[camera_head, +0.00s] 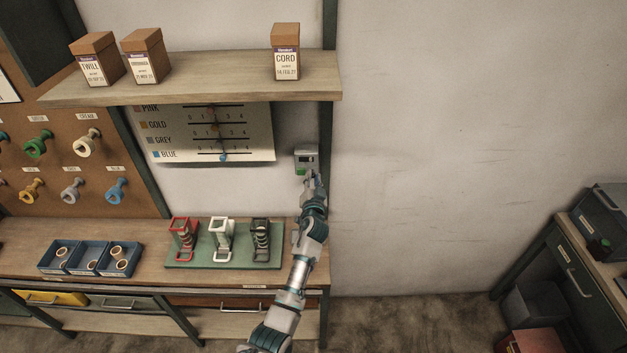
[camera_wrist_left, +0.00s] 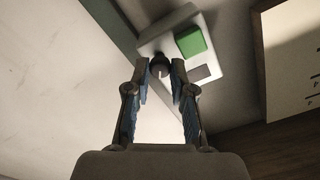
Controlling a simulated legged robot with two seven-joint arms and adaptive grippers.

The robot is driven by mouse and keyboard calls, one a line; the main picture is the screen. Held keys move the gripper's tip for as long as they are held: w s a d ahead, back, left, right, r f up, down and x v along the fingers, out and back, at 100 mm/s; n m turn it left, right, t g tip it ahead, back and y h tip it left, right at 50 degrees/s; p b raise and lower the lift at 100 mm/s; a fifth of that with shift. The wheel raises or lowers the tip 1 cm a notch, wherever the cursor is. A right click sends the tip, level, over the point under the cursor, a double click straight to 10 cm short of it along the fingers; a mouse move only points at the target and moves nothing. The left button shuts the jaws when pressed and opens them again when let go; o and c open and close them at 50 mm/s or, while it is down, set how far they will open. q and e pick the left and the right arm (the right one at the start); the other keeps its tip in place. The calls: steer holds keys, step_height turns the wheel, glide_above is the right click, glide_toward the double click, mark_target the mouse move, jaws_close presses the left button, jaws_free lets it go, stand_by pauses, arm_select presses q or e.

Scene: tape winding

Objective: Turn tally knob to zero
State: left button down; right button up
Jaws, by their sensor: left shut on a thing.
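A small pale counter box (camera_head: 306,156) is fixed to the wall under the right end of the shelf. It has a small window whose reading I cannot make out. In the left wrist view the box (camera_wrist_left: 151,43) shows a green block (camera_wrist_left: 190,41) and a dark round knob (camera_wrist_left: 160,66). My left gripper (camera_head: 313,177) reaches up to the box from below. In the left wrist view its fingertips (camera_wrist_left: 160,72) are shut on the knob, one on each side. The knob is hidden behind the gripper in the head view. My right gripper is not in view.
A shelf (camera_head: 200,85) with labelled boxes is above. A chart (camera_head: 250,140) with colour rows hangs left of the counter box. A bench below holds a green board (camera_head: 225,263) with three stands, and blue trays (camera_head: 57,257). The wall to the right is bare.

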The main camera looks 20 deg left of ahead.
arm_select(q)
steer(key=m, duration=0.3)
steer(key=m+p, duration=0.1)
steer(key=m, duration=0.3)
steer(key=m+p, duration=0.1)
steer(key=m, duration=0.3)
steer(key=shift+f+p, duration=0.1)
steer(key=shift+p, duration=0.2)
steer(key=shift+m, duration=0.4)
steer(key=c, duration=1.2)
jaws_free()
steer(key=shift+o, duration=0.9)
steer(key=shift+w+f, duration=0.1)
steer(key=shift+w, duration=0.05)
steer(key=shift+w+f, duration=0.1)
